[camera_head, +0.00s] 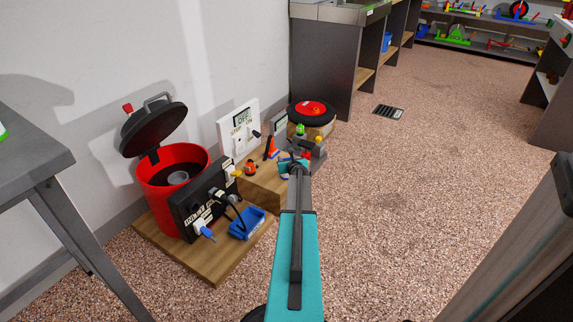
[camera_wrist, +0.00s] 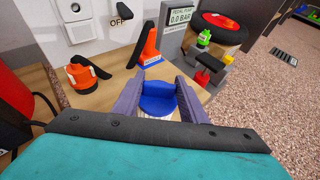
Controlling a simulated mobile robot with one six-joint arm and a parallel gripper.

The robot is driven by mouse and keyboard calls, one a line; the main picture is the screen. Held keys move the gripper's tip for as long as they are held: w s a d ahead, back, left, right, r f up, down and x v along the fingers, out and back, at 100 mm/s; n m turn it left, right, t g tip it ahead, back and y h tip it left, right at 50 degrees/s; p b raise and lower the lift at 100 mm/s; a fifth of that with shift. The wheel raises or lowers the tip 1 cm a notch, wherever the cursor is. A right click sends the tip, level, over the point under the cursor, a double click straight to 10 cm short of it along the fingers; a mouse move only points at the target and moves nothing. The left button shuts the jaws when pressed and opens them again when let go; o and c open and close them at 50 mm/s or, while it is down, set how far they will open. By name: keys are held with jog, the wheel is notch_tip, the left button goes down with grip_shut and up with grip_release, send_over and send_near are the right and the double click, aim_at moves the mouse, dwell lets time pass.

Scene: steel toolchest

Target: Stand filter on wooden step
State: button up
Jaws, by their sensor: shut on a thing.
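My gripper (camera_wrist: 160,88) is shut on a blue round-topped thing, which I take to be the filter (camera_wrist: 158,104). It sits between the two grey-purple fingers, with a pale part just showing below the blue. In the head view my gripper (camera_head: 292,166) is over the right part of the wooden step (camera_head: 262,192), and the arm mostly hides what it holds. The wooden step also shows in the wrist view (camera_wrist: 106,97), under and around the fingers. I cannot tell whether the held thing touches the wood.
An orange round part (camera_wrist: 85,74) and an orange cone (camera_wrist: 151,47) stand on the step. Floor at right is clear.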

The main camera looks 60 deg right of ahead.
jog(key=shift+f, duration=0.35)
jog(key=shift+f, duration=0.15)
jog(key=o, duration=1.4)
jog(key=shift+s+a+r, duration=0.1)
jog(key=shift+r, duration=0.15)
jog(key=shift+p+v, duration=1.4)
jog(key=shift+v, duration=4.45)
jog(key=shift+s, duration=0.15)
